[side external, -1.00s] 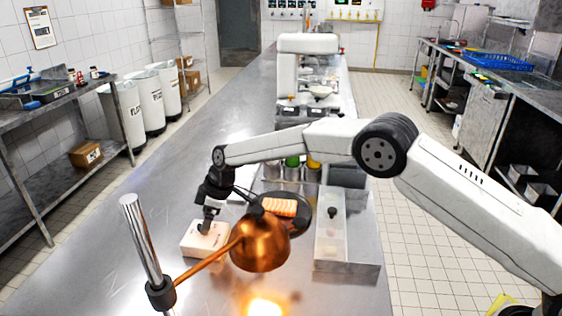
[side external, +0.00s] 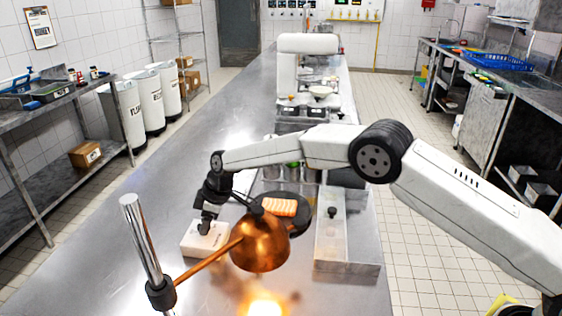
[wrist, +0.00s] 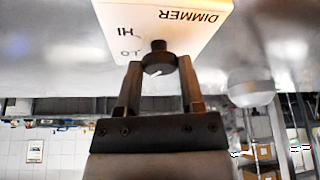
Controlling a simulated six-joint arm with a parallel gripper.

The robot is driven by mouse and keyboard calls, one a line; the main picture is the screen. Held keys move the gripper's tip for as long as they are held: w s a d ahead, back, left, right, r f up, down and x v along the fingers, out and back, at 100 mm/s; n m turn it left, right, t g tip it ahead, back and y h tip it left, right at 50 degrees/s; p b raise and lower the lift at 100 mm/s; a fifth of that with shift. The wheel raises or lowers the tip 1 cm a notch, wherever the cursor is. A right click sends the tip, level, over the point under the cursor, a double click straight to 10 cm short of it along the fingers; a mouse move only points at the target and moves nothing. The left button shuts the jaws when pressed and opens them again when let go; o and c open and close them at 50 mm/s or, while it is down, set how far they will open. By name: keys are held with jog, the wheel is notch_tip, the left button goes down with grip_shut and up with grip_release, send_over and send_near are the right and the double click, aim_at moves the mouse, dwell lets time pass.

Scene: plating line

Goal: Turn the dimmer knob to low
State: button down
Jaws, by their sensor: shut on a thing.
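The dimmer box is a pale block (side external: 196,241) on the steel counter, left of the copper lamp; it also shows upside down in the wrist view (wrist: 168,22), with the words DIMMER, HI and LO. The black dimmer knob (wrist: 159,58) stands on its face and has a white pointer mark. My gripper (wrist: 159,72) has its two fingers on either side of the knob and is shut on it. In the side view my gripper (side external: 205,226) comes down onto the box and hides the knob. Which label the pointer meets is hard to tell.
The copper heat lamp (side external: 259,245) hangs right of the box, on a chrome post (side external: 141,240). Behind it a dark plate (side external: 298,219) holds a salmon piece (side external: 279,207). A clear bin (side external: 331,245) stands to the right. The counter's left side is bare.

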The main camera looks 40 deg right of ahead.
jog(key=shift+m, duration=0.3)
jog(key=shift+s+a+m+t+h, duration=0.1)
jog(key=shift+m+t+h, duration=0.2)
jog(key=shift+m, duration=0.65)
jog(key=shift+a+m+t+h, duration=0.1)
jog(key=shift+m+t+h, duration=0.2)
jog(key=shift+m, duration=0.65)
jog(key=shift+c, duration=1)
grip_release()
jog(key=shift+d+n, duration=0.15)
jog(key=shift+n, duration=0.55)
